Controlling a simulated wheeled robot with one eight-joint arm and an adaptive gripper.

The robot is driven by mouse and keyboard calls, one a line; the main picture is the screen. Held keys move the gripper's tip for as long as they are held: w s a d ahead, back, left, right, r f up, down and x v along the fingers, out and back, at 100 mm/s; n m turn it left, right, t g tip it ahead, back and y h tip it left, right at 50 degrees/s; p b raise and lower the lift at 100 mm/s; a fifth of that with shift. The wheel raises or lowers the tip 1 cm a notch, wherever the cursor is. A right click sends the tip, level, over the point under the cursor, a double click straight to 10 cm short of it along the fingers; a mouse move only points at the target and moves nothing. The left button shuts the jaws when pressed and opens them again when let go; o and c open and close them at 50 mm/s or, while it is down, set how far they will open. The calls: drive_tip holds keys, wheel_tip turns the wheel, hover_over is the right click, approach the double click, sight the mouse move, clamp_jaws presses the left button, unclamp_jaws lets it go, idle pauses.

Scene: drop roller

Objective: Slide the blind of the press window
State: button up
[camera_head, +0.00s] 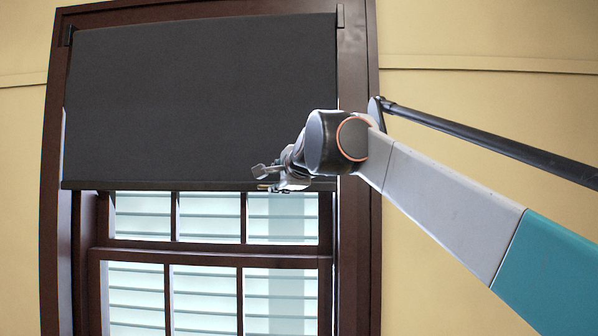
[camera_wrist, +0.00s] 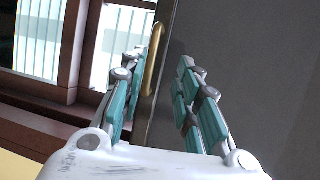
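The blind (camera_head: 200,100) is a dark grey sheet over the upper part of the window, with its straight bottom edge level across the frame. My gripper (camera_head: 262,178) is at that bottom edge, right of its middle. In the wrist view my gripper (camera_wrist: 161,62) is open, its two teal-padded fingers apart. A brass-coloured pull handle (camera_wrist: 153,60) on the blind's edge shows between the fingers, closer to the left one. Whether a finger touches the handle I cannot tell. The blind also fills the right of the wrist view (camera_wrist: 260,60).
The dark brown window frame (camera_head: 357,230) surrounds the blind. Below it are panes with pale slats (camera_head: 205,290) behind dark bars. A black rail (camera_head: 490,140) runs along the wall at the right, close to my arm. The beige wall (camera_head: 470,30) is otherwise bare.

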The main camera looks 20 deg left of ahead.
drive_tip(key=b+v, duration=0.1)
drive_tip(key=v, duration=1.1)
drive_tip(key=shift+s+d, duration=0.2)
idle(0.7)
drive_tip(key=shift+r, duration=0.15)
idle(0.6)
